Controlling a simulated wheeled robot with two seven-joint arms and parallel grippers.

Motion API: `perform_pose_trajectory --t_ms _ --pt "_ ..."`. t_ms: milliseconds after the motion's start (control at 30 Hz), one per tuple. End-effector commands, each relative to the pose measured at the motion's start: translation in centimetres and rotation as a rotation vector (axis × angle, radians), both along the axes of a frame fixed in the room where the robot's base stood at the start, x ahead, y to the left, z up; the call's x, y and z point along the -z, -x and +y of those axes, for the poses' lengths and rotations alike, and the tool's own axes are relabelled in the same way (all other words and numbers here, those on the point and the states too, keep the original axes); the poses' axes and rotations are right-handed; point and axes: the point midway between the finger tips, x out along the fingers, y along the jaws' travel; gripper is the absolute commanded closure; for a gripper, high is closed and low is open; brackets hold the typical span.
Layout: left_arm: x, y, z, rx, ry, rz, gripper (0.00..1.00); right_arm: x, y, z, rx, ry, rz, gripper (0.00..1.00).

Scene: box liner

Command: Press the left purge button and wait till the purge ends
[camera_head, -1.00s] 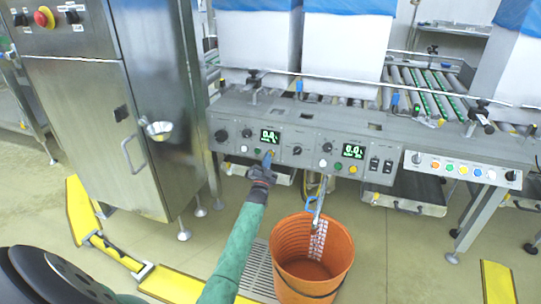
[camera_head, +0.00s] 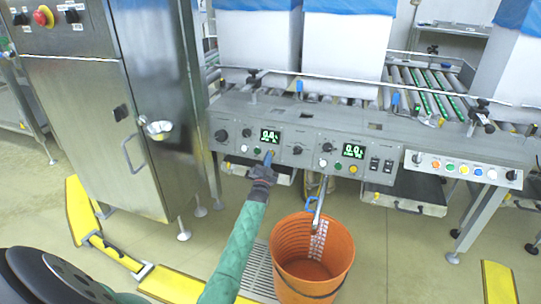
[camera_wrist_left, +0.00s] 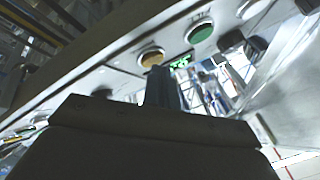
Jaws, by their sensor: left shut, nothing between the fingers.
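My left gripper (camera_head: 267,161) is shut and empty, with its fingertips at the front of the left control panel (camera_head: 235,133). They are at the amber button (camera_wrist_left: 152,57), which they largely cover in the head view. In the left wrist view the shut fingers (camera_wrist_left: 161,88) end right at that button's edge; I cannot tell whether they touch it or press it in. The green button (camera_head: 257,151) and white button (camera_head: 244,149) are just to the left. The lit left display (camera_head: 270,136) is above, its text too small to read surely. My right gripper is not in view.
An orange bucket (camera_head: 290,245) stands below the panel, with a grey nozzle or strip (camera_head: 317,214) hanging over it. A second panel display (camera_head: 353,151) and its amber button (camera_head: 353,169) are to the right. A steel cabinet (camera_head: 100,110) stands left; yellow floor rails (camera_head: 85,215) run below it.

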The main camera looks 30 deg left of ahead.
Motion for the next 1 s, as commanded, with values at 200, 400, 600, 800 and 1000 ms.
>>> perform_pose_trajectory --t_ms 200,400,600,800,1000 --pt "0.1 -0.2 0.1 0.0 0.0 0.0 1.0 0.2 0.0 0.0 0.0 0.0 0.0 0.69" --pt "0.2 -0.4 0.1 0.0 0.0 0.0 1.0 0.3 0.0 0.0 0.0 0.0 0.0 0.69" --pt "0.1 -0.4 0.1 0.0 0.0 0.0 1.0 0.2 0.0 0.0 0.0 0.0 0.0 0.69" --pt "-0.1 -0.1 0.0 0.0 0.0 0.0 1.0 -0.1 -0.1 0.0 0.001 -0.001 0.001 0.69" --pt "-0.4 0.7 -0.2 0.0 -0.001 0.0 1.0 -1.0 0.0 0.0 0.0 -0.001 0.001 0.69"
